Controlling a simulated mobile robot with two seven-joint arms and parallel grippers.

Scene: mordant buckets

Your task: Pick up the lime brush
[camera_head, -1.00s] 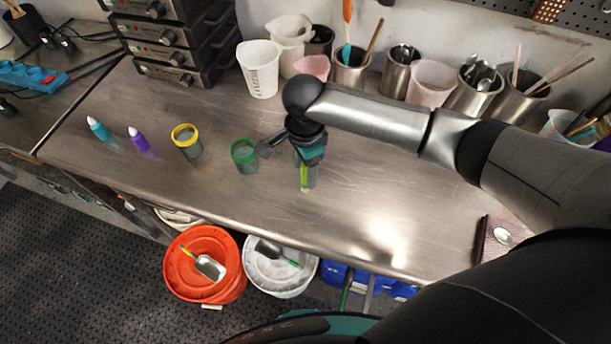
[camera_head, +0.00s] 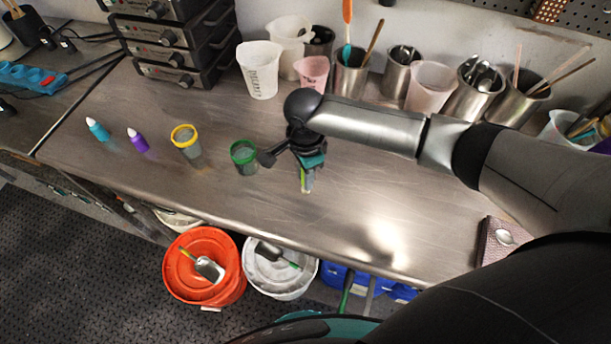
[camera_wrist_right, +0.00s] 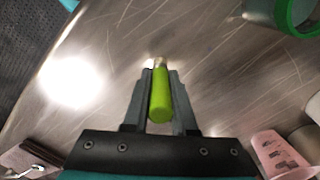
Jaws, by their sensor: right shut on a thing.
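The lime brush (camera_wrist_right: 160,95) sits between the two fingers of my right gripper (camera_wrist_right: 158,85) in the right wrist view, with its green handle end toward the palm. My right gripper (camera_head: 307,178) is shut on it. In the head view only a thin lime strip shows between the fingers, over the steel bench. I cannot tell whether the brush still touches the bench. My left gripper is not in view.
A green-rimmed cup (camera_head: 244,157) stands just left of my right gripper. Further left are a yellow-rimmed cup (camera_head: 186,140), a purple brush (camera_head: 138,141) and a teal brush (camera_head: 98,130). Beakers and steel pots line the back.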

